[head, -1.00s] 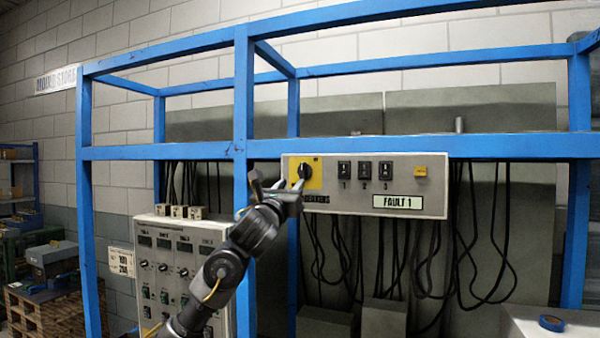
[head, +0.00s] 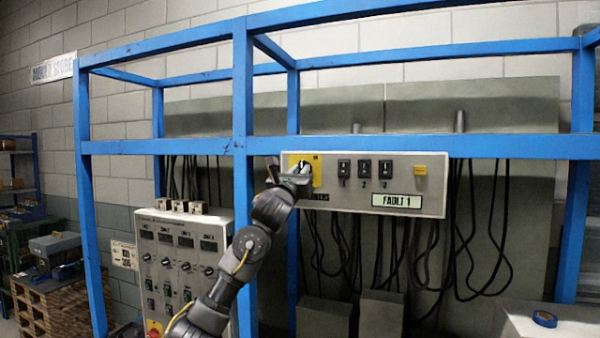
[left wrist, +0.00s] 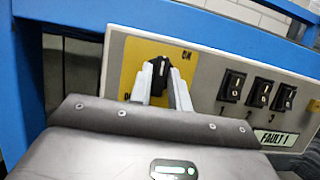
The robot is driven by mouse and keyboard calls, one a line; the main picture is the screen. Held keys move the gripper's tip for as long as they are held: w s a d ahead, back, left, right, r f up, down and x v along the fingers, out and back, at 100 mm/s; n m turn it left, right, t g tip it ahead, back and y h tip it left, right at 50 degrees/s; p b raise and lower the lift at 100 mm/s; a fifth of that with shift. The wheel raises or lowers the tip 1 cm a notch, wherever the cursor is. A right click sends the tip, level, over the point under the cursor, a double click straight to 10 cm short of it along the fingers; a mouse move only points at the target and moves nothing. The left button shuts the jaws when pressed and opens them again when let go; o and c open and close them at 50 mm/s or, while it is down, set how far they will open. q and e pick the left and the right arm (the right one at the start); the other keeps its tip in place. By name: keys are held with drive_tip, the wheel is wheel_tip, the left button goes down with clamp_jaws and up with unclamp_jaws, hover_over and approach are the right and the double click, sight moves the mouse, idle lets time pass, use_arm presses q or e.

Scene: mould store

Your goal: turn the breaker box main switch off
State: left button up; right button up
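The breaker box (head: 345,197) is a pale grey panel on the blue frame. Its main switch, a black rotary knob on a yellow plate (head: 317,172), is at the panel's left end; in the head view my gripper largely covers the knob. In the left wrist view the main switch (left wrist: 161,68) shows between my fingertips, with a white mark near its top and a label, seemingly ON, up and to its right. My left gripper (head: 297,170) has its two pale fingers closed in on either side of the knob, seemingly touching it. My right gripper is out of view.
Three black breakers (head: 364,169), a small yellow button (head: 420,170) and a FAULT 1 display (head: 397,201) are right of the switch. The blue frame (head: 243,120) has a post left of the box and a rail along its top. A control cabinet (head: 185,262) stands lower left. Cables hang below.

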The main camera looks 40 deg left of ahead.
use_arm(q)
clamp_jaws()
drive_tip(key=shift+y, duration=0.3)
drive_tip(key=n+g+y+b, duration=0.1)
drive_tip(key=n+b, duration=0.1)
drive_tip(key=n, duration=0.2)
drive_tip(key=n+g+y+b, duration=0.1)
drive_tip(key=n+y+b, duration=0.1)
drive_tip(key=n, duration=0.2)
drive_tip(key=n+g+y+b, duration=0.1)
drive_tip(key=n+g+b, duration=0.1)
drive_tip(key=n, duration=0.3)
drive_tip(key=shift+d+y+b, duration=0.2)
drive_tip(key=shift+y+b, duration=0.1)
drive_tip(key=shift+b, duration=0.3)
drive_tip(key=n+g+b, duration=0.2)
drive_tip(key=n, duration=0.3)
drive_tip(key=shift+w+r, duration=0.1)
drive_tip(key=shift+r+n+g+b, duration=0.15)
drive_tip(key=shift+n+g, duration=0.3)
drive_tip(key=shift+n, duration=0.65)
drive_tip(key=shift+f+n+g+b, duration=0.15)
drive_tip(key=shift+n+g, duration=0.3)
drive_tip(key=shift+n, duration=0.65)
drive_tip(key=shift+r, duration=0.1)
drive_tip(key=shift+o, duration=2)
unclamp_jaws()
